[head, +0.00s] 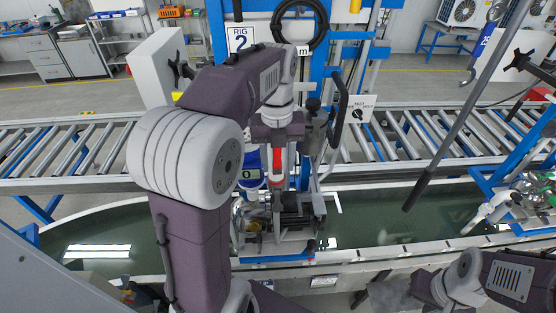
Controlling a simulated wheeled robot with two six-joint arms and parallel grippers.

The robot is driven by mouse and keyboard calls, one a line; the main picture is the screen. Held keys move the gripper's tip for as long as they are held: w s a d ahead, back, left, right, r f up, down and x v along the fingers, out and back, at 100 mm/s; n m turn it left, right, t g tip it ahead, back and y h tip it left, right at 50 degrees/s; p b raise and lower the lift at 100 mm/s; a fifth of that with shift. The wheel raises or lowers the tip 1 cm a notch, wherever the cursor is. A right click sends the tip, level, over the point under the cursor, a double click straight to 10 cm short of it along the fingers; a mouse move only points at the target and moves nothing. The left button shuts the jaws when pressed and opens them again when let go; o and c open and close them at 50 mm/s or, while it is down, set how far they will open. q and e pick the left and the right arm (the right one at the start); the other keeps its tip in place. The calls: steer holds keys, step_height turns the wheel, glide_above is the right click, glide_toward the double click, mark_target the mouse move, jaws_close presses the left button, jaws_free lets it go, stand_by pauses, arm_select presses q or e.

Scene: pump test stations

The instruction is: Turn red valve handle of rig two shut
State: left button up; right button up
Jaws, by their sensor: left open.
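The red valve handle (277,165) shows as a narrow upright red piece at rig two, above the pump (285,218). My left gripper (276,148) reaches down over the rig from above and is open. Its fingertips are close to the top of the red handle. I cannot tell whether they touch it or stand around it. My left arm hides part of the rig on the left. My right gripper (428,290) is low at the right, away from rig two, and its jaws are too unclear to read.
The RIG 2 sign (241,38) hangs on the blue frame. A blue gauge reading 0 (249,174) is left of the handle. A black lever (340,105) stands to the right. A roller conveyor (400,135) runs behind, and a water trough (385,215) lies around the pump.

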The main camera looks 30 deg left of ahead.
arm_select(q)
steer(key=shift+s+r, duration=0.1)
steer(key=shift+s, duration=0.25)
steer(key=c, duration=0.4)
jaws_close()
stand_by(0.6)
